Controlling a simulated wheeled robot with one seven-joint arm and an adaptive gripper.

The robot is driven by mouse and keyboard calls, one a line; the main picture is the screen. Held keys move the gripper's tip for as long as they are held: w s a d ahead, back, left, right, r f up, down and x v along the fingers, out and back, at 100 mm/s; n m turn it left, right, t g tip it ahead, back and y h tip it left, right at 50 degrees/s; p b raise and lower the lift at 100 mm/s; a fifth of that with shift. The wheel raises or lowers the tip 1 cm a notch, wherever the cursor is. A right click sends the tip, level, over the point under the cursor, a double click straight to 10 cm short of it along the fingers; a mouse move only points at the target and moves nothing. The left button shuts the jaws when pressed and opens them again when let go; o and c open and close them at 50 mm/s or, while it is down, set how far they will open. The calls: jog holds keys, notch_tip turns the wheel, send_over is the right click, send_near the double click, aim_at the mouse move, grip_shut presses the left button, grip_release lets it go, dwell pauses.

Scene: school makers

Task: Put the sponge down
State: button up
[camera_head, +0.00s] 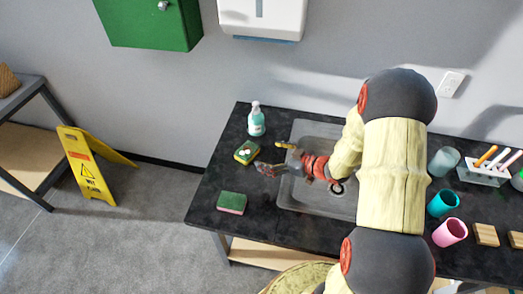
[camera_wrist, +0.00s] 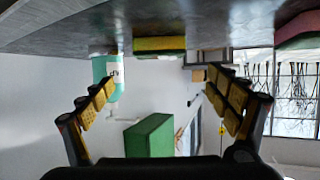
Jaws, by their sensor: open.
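A yellow-and-green sponge (camera_head: 246,152) lies on the dark countertop (camera_head: 262,190), left of the sink, with small white spots on it. It also shows in the wrist view (camera_wrist: 160,44), near the top middle, between and beyond the fingers. A second sponge, green with a pink side (camera_head: 231,203), lies nearer the counter's front left edge; its pink part shows at the right of the wrist view (camera_wrist: 298,32). My gripper (camera_head: 272,158) is over the sink's left edge, just right of the yellow-and-green sponge. In the wrist view my gripper (camera_wrist: 162,88) is open, with nothing between its fingers.
A soap bottle (camera_head: 256,120) stands behind the yellow-and-green sponge. The sink (camera_head: 315,201) lies under my arm. Cups, including a teal one (camera_head: 443,203) and a pink one (camera_head: 450,232), stand to the right. A yellow floor sign (camera_head: 86,170) is left of the counter.

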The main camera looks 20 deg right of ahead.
jog(key=shift+s+d+r, duration=0.15)
jog(key=shift+d+r, duration=0.05)
jog(key=w+d+r+m+h, duration=0.1)
jog(key=w+d+r+h, duration=0.15)
jog(key=r, duration=0.25)
jog(key=w+d+r+m+h, duration=0.1)
jog(key=d+r+h, duration=0.25)
jog(key=r, duration=0.25)
jog(key=s+r+m+h, duration=0.2)
jog(key=s+r+h, duration=0.25)
jog(key=r, duration=0.35)
jog(key=s+a+r+m+g+y, duration=0.1)
jog(key=s+a, duration=0.3)
jog(key=s, duration=0.4)
jog(key=s+a+r+m+g+y, duration=0.1)
jog(key=s+a+r+g, duration=0.1)
jog(key=s+a, duration=0.3)
jog(key=s+a+r+g+y, duration=0.1)
jog(key=s+a+r+g, duration=0.1)
jog(key=s, duration=1)
jog(key=shift+s+a+r+m+g, duration=0.35)
jog(key=shift+a+r, duration=0.4)
jog(key=shift+a, duration=0.5)
